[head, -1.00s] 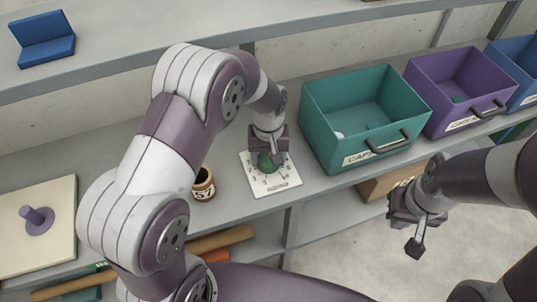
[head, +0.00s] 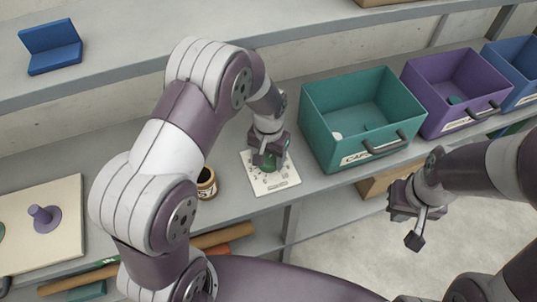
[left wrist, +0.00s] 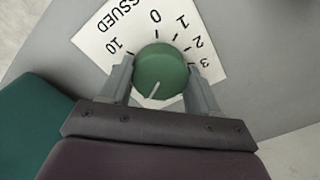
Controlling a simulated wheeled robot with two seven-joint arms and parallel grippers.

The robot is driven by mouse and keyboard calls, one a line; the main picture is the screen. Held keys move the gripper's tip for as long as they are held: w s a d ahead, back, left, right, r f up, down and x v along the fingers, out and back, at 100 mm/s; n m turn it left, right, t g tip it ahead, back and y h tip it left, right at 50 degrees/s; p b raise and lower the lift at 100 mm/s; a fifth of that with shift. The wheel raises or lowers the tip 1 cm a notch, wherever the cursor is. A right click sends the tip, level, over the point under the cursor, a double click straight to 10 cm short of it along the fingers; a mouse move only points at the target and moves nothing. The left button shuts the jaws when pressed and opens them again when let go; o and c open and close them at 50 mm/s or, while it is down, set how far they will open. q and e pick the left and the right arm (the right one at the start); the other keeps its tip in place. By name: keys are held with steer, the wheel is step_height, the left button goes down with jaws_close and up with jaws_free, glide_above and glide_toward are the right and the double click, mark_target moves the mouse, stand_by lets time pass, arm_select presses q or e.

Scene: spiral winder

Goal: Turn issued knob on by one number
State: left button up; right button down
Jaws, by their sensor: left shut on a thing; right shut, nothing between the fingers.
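The issued knob (left wrist: 161,70) is round and green with a pale pointer line, and it sits on a white dial plate (left wrist: 100,31) marked ISSUED with numbers around it. In the left wrist view the pointer line runs toward the gripper, away from the 0; the number it points to is hidden. My left gripper (left wrist: 162,82) is shut on the knob, one finger on each side. In the head view the plate (head: 284,185) lies on the shelf and my left gripper (head: 269,160) covers part of the knob. My right gripper (head: 414,222) is shut and empty, out over the floor.
A teal bin (head: 318,128) stands right of the dial plate, with a purple bin (head: 420,105) and a blue bin beyond. A small brown jar (head: 206,184) stands just left of the plate. A board with a purple knob (head: 44,218) lies at the left.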

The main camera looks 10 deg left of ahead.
mark_target(269, 158)
arm_select(q)
steer(key=shift+w, duration=0.1)
steer(key=o, duration=1.1)
steer(key=shift+c, duration=0.2)
step_height(269, 158, up, 8)
steer(key=shift+f, duration=0.25)
